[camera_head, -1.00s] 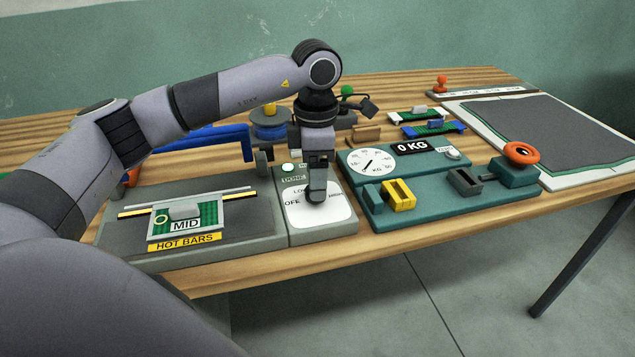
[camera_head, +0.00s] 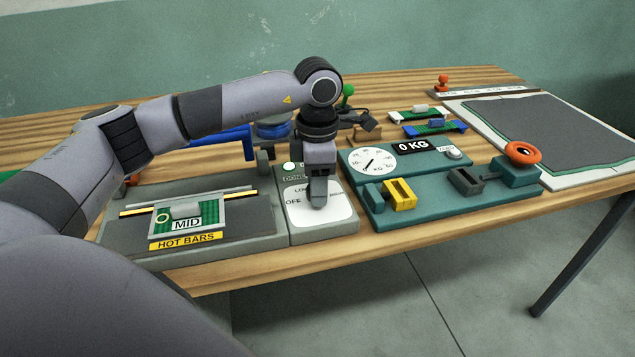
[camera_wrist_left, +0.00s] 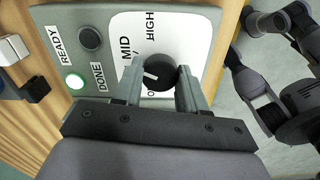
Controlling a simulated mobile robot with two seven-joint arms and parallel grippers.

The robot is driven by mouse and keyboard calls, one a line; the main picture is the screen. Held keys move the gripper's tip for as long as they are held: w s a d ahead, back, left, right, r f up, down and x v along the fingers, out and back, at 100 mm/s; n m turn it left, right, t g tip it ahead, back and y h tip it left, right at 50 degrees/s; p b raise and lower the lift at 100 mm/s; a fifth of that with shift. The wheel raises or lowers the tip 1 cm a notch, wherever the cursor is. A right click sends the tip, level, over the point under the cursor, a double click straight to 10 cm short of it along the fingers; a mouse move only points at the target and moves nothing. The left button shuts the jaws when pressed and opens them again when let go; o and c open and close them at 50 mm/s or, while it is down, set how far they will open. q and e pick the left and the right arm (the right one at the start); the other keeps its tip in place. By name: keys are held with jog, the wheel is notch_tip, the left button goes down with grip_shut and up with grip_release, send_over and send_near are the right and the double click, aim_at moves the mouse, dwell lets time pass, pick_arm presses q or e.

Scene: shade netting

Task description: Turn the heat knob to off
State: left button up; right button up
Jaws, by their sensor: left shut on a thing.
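The heat knob (camera_wrist_left: 160,74) is a round black dial with a white pointer line, on a white plate (camera_wrist_left: 190,30). My left gripper (camera_head: 318,201) points down onto this plate in the head view and hides the knob there. In the left wrist view, the fingers of my left gripper (camera_wrist_left: 160,82) are shut on the knob, one on each side. The pointer points left, toward the left finger. MID and HIGH show on the plate; the other labels are partly hidden by the fingers. In the head view, LOW and OFF show left of the fingers. My right gripper is not in view.
A green light (camera_wrist_left: 75,81) is lit beside the READY and DONE labels. The hot bars unit (camera_head: 250,222), with a green piece under a MID sign, stands left of the knob panel. A teal scale unit (camera_head: 440,205) reading 0 KG stands close on the right.

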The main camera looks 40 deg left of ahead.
pick_arm(q)
jog(key=n, duration=0.4)
jog(key=shift+n, duration=0.4)
jog(key=n, duration=0.5)
jog(key=shift+p, duration=0.3)
jog(key=n, duration=0.5)
jog(key=shift+a+r+p, duration=0.1)
jog(key=shift+p, duration=0.2)
jog(key=n, duration=0.4)
jog(key=shift+n+p, duration=0.4)
jog(key=shift+w, duration=0.1)
jog(key=o, duration=1.1)
jog(key=shift+c, duration=0.2)
